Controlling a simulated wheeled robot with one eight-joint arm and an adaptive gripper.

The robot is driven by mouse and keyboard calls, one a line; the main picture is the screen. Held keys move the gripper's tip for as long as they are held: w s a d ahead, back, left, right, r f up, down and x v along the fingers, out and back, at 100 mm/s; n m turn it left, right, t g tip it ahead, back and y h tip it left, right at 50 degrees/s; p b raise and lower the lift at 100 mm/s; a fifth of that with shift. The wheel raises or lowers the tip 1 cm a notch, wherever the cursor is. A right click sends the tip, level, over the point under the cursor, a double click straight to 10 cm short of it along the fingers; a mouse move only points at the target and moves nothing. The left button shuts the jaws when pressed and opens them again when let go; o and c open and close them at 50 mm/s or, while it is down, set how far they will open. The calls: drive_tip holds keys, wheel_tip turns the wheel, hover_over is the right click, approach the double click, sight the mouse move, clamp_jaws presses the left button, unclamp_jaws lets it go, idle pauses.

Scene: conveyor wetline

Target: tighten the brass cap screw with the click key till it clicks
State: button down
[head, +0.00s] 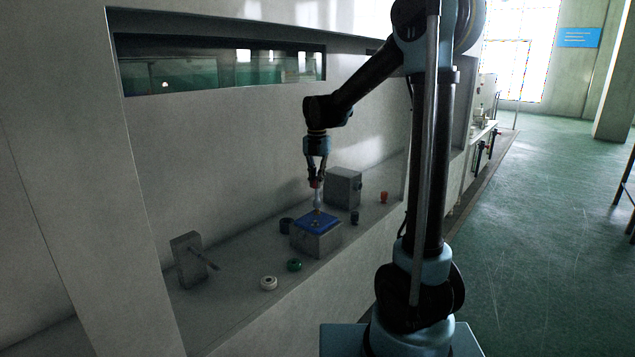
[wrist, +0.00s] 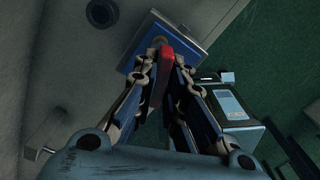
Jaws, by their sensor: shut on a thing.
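My gripper (head: 316,180) points down over a block with a blue top (head: 300,222) on the ledge. It is shut on the click key (head: 317,198), which hangs roughly upright with a red part at the fingers and a pale shaft below. In the wrist view the key's red part (wrist: 166,60) lies between the fingers, above the blue plate (wrist: 139,55). A brass-coloured piece (wrist: 158,42), likely the cap screw, shows beside the red part. The key's lower end is at or just above the blue top; I cannot tell whether it is seated on the screw.
A grey box (head: 343,188) stands behind the block. A dark cup (head: 287,226), a dark cylinder (head: 354,217) and a red piece (head: 384,197) are near it. A green ring (head: 294,265), a white ring (head: 268,283) and a grey bracket with a rod (head: 187,258) sit toward the front left.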

drive_tip(key=shift+r, duration=2.5)
